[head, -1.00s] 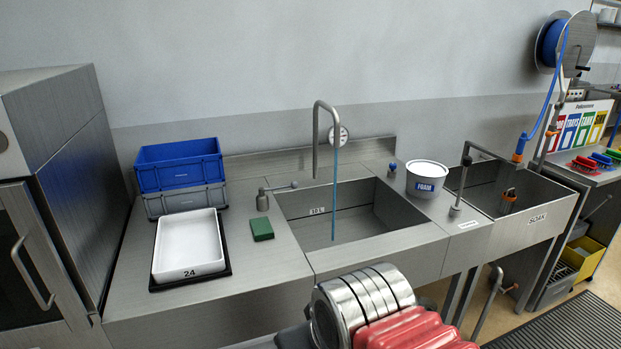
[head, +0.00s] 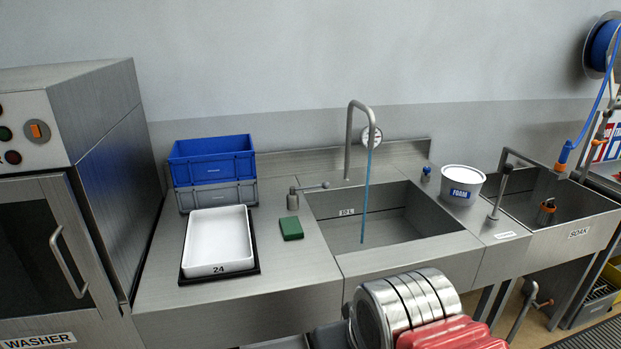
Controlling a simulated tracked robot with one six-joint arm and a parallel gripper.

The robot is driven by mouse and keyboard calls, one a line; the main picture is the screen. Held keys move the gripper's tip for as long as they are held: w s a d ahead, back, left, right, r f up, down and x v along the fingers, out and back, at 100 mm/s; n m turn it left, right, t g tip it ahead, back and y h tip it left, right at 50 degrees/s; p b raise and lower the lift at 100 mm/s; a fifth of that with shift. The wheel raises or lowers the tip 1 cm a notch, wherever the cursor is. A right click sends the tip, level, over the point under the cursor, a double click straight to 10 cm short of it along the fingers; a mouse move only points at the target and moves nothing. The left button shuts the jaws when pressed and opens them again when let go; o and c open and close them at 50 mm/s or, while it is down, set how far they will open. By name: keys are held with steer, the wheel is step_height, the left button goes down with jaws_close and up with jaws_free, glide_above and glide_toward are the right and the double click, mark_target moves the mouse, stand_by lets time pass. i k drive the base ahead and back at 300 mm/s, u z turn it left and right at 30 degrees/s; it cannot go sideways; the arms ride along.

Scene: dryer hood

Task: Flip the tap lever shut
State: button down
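The tap lever (head: 311,188) is a thin horizontal bar on a short metal post (head: 293,199), left of the sink basin. It points right, toward the basin. The tall hooked spout (head: 349,140) stands behind the basin, and a blue stream of water (head: 366,200) runs from it into the sink (head: 400,240). My gripper is not in view; only metal and red parts of my own arm show at the bottom, well in front of the sink and apart from the lever.
A green sponge (head: 291,228) lies near the post. A white tray (head: 217,242) and stacked blue and grey crates (head: 211,160) stand to the left. A FOAM tub (head: 462,185) and a blue-topped knob (head: 426,174) are right of the basin. A washer (head: 60,190) stands far left.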

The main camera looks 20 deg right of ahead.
mark_target(325, 185)
steer(key=u, duration=0.05)
steer(key=i, duration=0.95)
steer(key=z, duration=0.1)
